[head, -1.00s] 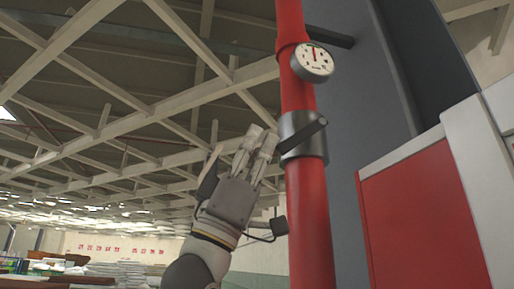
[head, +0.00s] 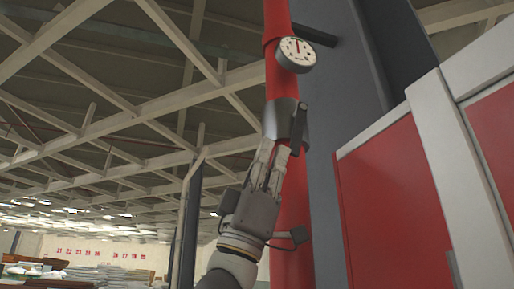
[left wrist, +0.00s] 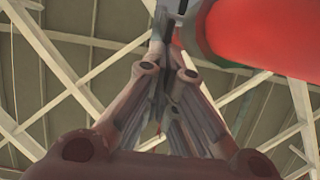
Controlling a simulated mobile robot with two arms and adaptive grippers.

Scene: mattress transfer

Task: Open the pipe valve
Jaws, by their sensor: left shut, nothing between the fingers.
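The red pipe (head: 291,195) runs vertically just right of the middle in the head view. A grey metal valve collar (head: 279,117) sits around it, with a dark lever handle (head: 301,118) that stands steeply, its top end slightly right. My left gripper (head: 277,146) is shut and empty, its fingertips close to the lever's lower end. I cannot tell whether they touch. In the left wrist view the shut fingers (left wrist: 162,40) point up, with the red pipe (left wrist: 265,35) beside them at the upper right. The right gripper is out of view.
A round gauge (head: 296,54) is on the pipe above the valve. A dark grey column (head: 350,60) stands behind it, and a red and white cabinet (head: 385,190) is close at the right. Open space lies to the left under the roof beams.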

